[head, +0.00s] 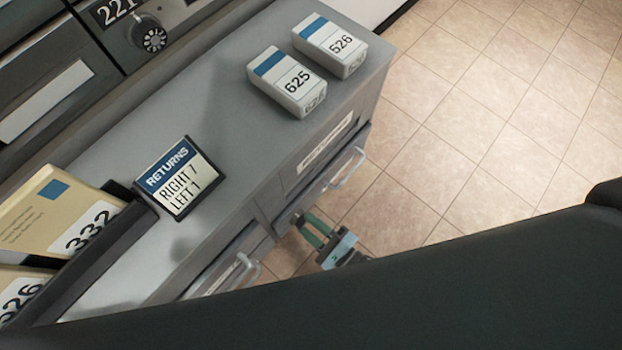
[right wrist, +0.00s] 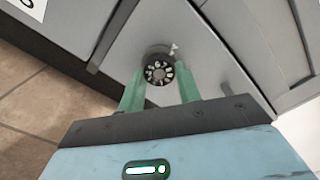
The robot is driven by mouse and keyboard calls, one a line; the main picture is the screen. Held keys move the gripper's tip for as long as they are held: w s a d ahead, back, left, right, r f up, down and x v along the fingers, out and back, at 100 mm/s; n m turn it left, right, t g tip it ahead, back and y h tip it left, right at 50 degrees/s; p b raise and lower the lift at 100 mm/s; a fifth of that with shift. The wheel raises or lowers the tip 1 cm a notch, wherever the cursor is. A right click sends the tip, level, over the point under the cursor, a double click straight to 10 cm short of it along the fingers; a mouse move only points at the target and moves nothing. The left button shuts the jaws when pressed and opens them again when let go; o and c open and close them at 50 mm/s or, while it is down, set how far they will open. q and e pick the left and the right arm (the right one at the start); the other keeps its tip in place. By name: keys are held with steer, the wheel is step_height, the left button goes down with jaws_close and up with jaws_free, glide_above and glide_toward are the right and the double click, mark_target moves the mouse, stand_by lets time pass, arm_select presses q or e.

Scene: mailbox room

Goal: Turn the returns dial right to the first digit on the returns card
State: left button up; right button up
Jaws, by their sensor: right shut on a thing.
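The returns card (head: 177,178) stands on the grey counter in the head view and reads "RIGHT 7, LEFT 1". A round black dial (right wrist: 159,72) with white digits shows in the right wrist view, on a grey front panel with a small white pointer mark by its rim. My right gripper (right wrist: 160,85) has its green fingers on either side of this dial, shut on it. In the head view the right gripper (head: 308,227) reaches the cabinet front below the counter, and the dial is mostly hidden there. My left gripper is not in view.
Two white boxes marked 625 (head: 287,82) and 626 (head: 330,46) stand on the counter (head: 225,135). Envelopes (head: 55,212) stand in a dark holder at left. Another dial (head: 150,36) sits beneath the plate 221. Drawer handles (head: 347,168) jut from the front; tiled floor is clear at right.

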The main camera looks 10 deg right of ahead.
steer(key=shift+m, duration=1.1)
steer(key=o, duration=1)
steer(key=shift+s, duration=0.1)
steer(key=p+v, duration=0.2)
steer(key=v, duration=0.5)
steer(key=shift+s+d, duration=0.25)
steer(key=shift+s, duration=0.05)
